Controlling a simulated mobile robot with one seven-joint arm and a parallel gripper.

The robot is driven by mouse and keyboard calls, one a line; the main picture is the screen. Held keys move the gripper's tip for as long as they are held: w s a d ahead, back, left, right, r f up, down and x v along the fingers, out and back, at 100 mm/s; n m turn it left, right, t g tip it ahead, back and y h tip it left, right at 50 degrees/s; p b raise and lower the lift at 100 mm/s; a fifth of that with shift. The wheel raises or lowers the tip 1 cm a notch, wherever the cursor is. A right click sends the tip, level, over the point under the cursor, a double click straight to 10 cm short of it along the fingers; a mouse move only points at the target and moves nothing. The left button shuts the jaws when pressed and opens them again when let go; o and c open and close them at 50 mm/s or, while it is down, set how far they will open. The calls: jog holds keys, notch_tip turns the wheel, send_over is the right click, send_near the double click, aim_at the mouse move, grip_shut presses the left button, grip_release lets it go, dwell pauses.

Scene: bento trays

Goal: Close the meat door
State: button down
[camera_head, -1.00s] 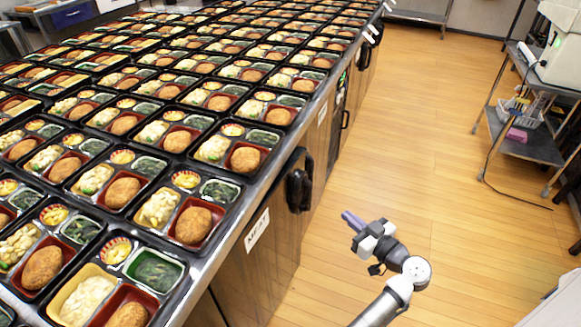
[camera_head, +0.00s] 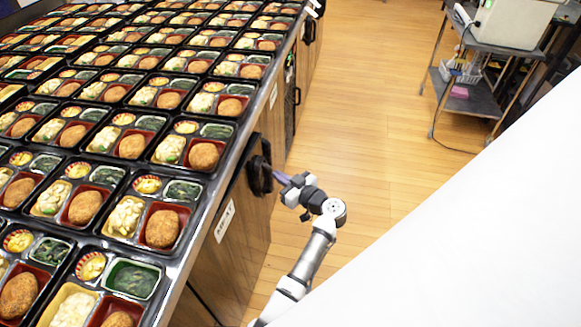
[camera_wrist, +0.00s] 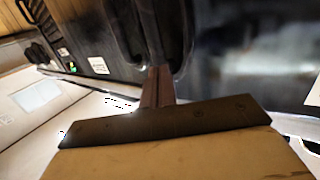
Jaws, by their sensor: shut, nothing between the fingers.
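The meat door (camera_head: 252,225) is a wood-grain panel under the counter, beside a white "MEAT" label (camera_head: 224,221). Its black handle (camera_head: 259,176) juts out near the panel's top. I cannot tell how far the door stands open. My gripper (camera_head: 280,177) is shut and empty, its purple-grey fingers pointing left at the handle. The fingertips are at or very close to the handle; contact is unclear. In the wrist view, the shut fingers (camera_wrist: 158,85) reach toward a dark handle-like shape (camera_wrist: 128,35), and the surroundings there are blurred.
The counter's metal edge (camera_head: 190,240) runs above the door, with many bento trays (camera_head: 185,150) on top. Another handle (camera_head: 296,96) is farther along the cabinet front. A grey cart (camera_head: 475,95) stands at the upper right. Wooden floor (camera_head: 365,130) between is clear.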

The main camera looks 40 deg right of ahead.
jog(key=shift+w, duration=0.4)
jog(key=shift+a+f, duration=0.1)
